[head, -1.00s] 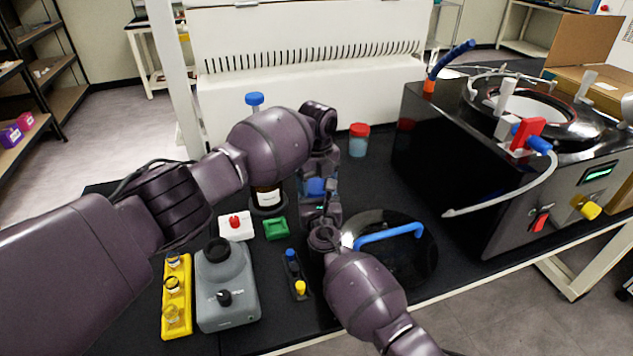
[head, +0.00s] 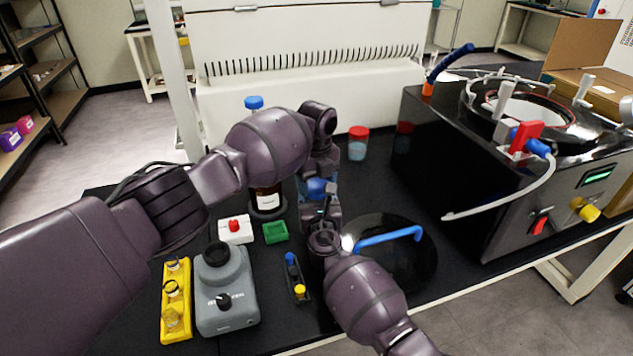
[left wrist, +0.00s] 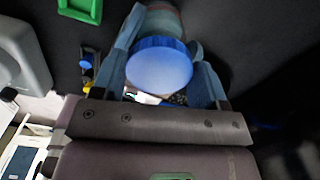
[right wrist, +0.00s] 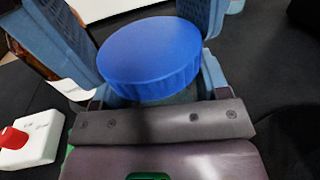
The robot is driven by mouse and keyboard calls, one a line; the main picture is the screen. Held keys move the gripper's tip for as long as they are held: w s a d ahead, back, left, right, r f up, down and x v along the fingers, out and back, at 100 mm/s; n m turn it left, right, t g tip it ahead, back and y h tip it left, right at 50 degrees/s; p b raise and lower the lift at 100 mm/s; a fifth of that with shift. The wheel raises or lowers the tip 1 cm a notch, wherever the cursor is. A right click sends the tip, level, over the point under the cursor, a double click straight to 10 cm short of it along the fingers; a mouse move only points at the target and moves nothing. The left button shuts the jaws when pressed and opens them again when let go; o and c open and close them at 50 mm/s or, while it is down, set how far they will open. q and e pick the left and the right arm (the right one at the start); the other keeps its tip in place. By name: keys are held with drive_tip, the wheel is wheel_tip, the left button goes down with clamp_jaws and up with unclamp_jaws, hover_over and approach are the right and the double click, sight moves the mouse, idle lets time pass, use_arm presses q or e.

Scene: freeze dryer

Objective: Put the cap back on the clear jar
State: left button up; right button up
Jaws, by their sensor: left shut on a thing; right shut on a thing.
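My left gripper (left wrist: 160,62) reaches in from the far side and is shut on the blue cap (left wrist: 158,66). Its fingers sit on either side of the cap. The clear jar (left wrist: 166,20) shows behind the cap in the left wrist view, partly covered. My right gripper (head: 322,215) comes from the near side, shut on the jar below the cap.
The amber bottle (head: 266,200), a white box with a red button (head: 235,230) and a green tray (head: 275,232) lie left of the hands. A black lid with a blue handle (head: 390,236) lies right. A red-capped jar (head: 358,142) stands behind. The black dryer (head: 480,160) bounds the right.

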use_arm(q)
drive_tip(key=shift+f, duration=0.7)
idle(0.6)
drive_tip(key=shift+s+a+f, duration=0.1)
drive_tip(key=shift+a+f, duration=0.1)
drive_tip(key=shift+f, duration=0.35)
use_arm(e)
drive_tip(key=shift+s+a+r, duration=0.1)
drive_tip(key=shift+a+r, duration=0.05)
drive_tip(key=shift+a, duration=0.15)
use_arm(q)
drive_tip(key=shift+d+r, duration=0.15)
drive_tip(key=shift+r, duration=0.35)
use_arm(e)
drive_tip(key=shift+d, duration=0.1)
use_arm(q)
drive_tip(key=shift+r, duration=0.1)
drive_tip(key=shift+d+r, duration=0.15)
drive_tip(key=shift+r, duration=0.45)
use_arm(e)
drive_tip(key=shift+d+f, duration=0.2)
use_arm(q)
drive_tip(key=shift+a+f, duration=0.2)
drive_tip(key=shift+f, duration=0.5)
idle(0.6)
